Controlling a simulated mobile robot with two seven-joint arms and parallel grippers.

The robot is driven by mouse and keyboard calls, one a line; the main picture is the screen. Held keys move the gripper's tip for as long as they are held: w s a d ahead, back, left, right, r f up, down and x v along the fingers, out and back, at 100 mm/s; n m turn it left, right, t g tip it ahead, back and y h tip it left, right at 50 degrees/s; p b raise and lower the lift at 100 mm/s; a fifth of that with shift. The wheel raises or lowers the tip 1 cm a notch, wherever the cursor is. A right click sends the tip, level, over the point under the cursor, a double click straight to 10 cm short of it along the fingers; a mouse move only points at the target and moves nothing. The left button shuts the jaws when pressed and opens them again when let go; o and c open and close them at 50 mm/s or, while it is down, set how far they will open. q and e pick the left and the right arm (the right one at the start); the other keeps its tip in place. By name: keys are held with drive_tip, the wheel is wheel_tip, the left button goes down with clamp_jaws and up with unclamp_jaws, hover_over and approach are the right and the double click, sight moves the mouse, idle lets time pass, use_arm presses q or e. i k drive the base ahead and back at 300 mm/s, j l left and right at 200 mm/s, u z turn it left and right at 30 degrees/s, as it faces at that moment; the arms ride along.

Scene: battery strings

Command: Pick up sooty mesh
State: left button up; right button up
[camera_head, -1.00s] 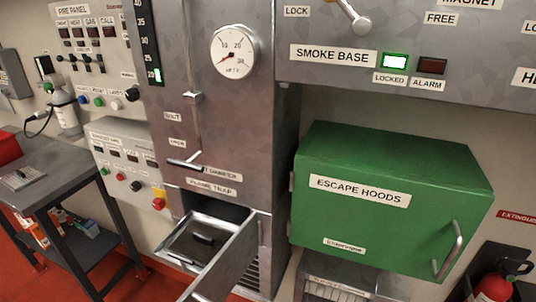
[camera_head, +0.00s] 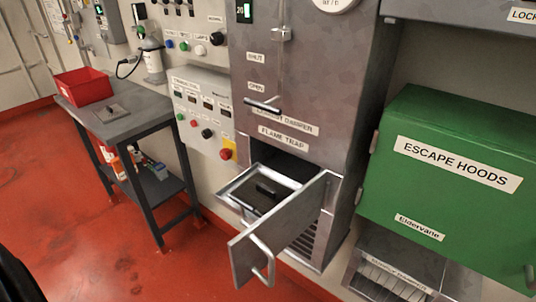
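The sooty mesh appears to be the dark flat panel (camera_head: 256,199) with a black raised handle (camera_head: 266,190). It lies in a light metal drawer (camera_head: 232,188) that sticks out of the opening labelled FLAME TRAP. The hinged metal door (camera_head: 290,232) of this opening stands open toward me, on the right of the drawer, with a bar handle (camera_head: 263,262). The mesh's weave is too small to make out. Neither of my grippers is in view.
A dark grey table (camera_head: 145,113) with a red bin (camera_head: 84,86) and a small plate stands left of the cabinet. Boxes and bottles sit on its lower shelf. A green ESCAPE HOODS box (camera_head: 450,130) hangs at the right. The red floor (camera_head: 90,235) in front is clear.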

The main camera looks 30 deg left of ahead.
sight(262, 191)
drive_tip(key=j+u, duration=0.1)
drive_tip(key=u, duration=1.15)
